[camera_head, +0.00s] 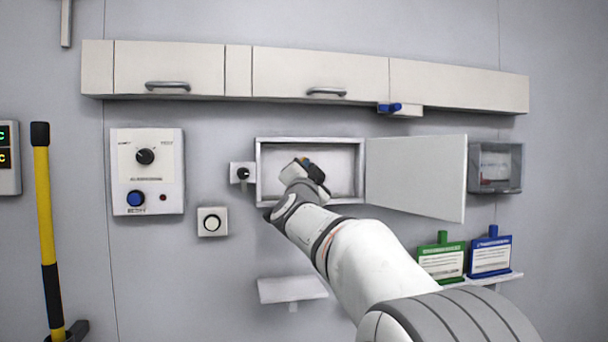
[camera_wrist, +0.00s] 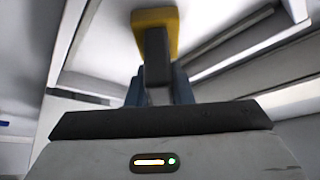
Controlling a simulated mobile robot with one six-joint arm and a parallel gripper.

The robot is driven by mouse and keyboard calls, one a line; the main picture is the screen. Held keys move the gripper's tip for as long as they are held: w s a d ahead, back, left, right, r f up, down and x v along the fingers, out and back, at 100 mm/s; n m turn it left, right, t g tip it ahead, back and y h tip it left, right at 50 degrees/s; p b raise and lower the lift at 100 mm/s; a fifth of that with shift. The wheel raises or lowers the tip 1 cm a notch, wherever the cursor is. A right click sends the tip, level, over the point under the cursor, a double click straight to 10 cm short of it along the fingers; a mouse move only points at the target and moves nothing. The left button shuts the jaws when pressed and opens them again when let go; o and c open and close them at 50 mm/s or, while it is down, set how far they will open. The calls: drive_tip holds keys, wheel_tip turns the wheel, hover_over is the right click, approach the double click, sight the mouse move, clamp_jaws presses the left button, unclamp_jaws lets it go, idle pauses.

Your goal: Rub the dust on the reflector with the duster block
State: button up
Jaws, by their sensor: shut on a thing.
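My gripper (camera_head: 313,180) is in front of the opening of the open wall box (camera_head: 259,165). In the wrist view my gripper (camera_wrist: 158,85) is shut on the dark grip of the duster block (camera_wrist: 174,17), which has a yellow pad. The pad is ahead of the fingers, over a pale surface inside a frame; I cannot tell whether it touches. In the head view only a small yellowish and dark bit of the block shows at my fingers. I cannot make out the reflector or any dust for certain.
The box's door (camera_head: 415,175) stands open to the right. Long cabinets (camera_head: 320,75) run above. A small knob (camera_head: 243,174) is close left of the box. A white shelf (camera_head: 292,289) is below. Green (camera_head: 441,258) and blue (camera_head: 490,253) holders stand at the lower right.

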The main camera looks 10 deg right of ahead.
drive_tip(key=shift+w+d+b, duration=0.1)
drive_tip(key=shift+d+b, duration=0.4)
drive_tip(key=shift+d, duration=1.05)
drive_tip(key=shift+r, duration=0.1)
drive_tip(key=shift+a, duration=0.1)
drive_tip(key=shift+a+p, duration=0.35)
drive_tip(key=shift+a, duration=0.15)
drive_tip(key=a+p, duration=0.1)
drive_tip(key=a, duration=0.5)
drive_tip(key=shift+a+p, duration=0.15)
drive_tip(key=shift+p, duration=0.25)
drive_tip(key=s+b, duration=0.2)
drive_tip(key=s, duration=0.4)
drive_tip(key=shift+s, duration=0.15)
